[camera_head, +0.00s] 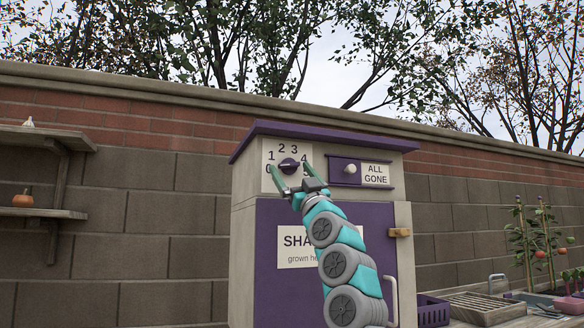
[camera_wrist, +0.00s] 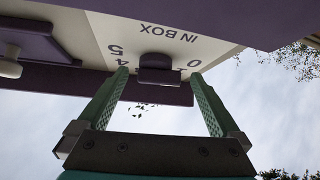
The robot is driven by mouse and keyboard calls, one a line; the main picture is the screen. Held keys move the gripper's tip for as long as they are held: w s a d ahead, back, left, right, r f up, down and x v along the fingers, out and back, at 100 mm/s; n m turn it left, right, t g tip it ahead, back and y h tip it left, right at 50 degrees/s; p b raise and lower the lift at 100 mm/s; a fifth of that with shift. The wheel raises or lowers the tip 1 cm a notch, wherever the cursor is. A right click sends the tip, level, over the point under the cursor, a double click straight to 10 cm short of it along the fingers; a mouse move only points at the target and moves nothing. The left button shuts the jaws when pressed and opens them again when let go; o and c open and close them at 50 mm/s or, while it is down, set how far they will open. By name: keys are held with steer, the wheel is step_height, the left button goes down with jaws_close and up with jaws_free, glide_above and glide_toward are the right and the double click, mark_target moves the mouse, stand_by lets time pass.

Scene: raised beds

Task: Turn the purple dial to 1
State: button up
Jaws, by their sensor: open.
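The purple dial (camera_head: 289,165) sits on a white number plate (camera_head: 271,152) at the upper left of the cabinet front. My gripper (camera_head: 291,171) is open in front of the dial, one finger to each side. In the wrist view the dial (camera_wrist: 160,70) is seen from below, between the spread fingertips, with gaps on both sides. The words IN BOX and the numbers 4, 5 and 0 show there upside down.
Right of the dial is a purple slider with a white knob (camera_head: 350,169) beside an ALL GONE label (camera_head: 376,174). The purple roof edge (camera_head: 330,134) overhangs the dial. A wooden latch (camera_head: 399,232) is on the cabinet's right. Crates and plants stand far right, shelves left.

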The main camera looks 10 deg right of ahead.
steer(key=shift+w+r, duration=0.15)
steer(key=shift+w, duration=0.05)
steer(key=shift+c, duration=0.2)
steer(key=c, duration=1.3)
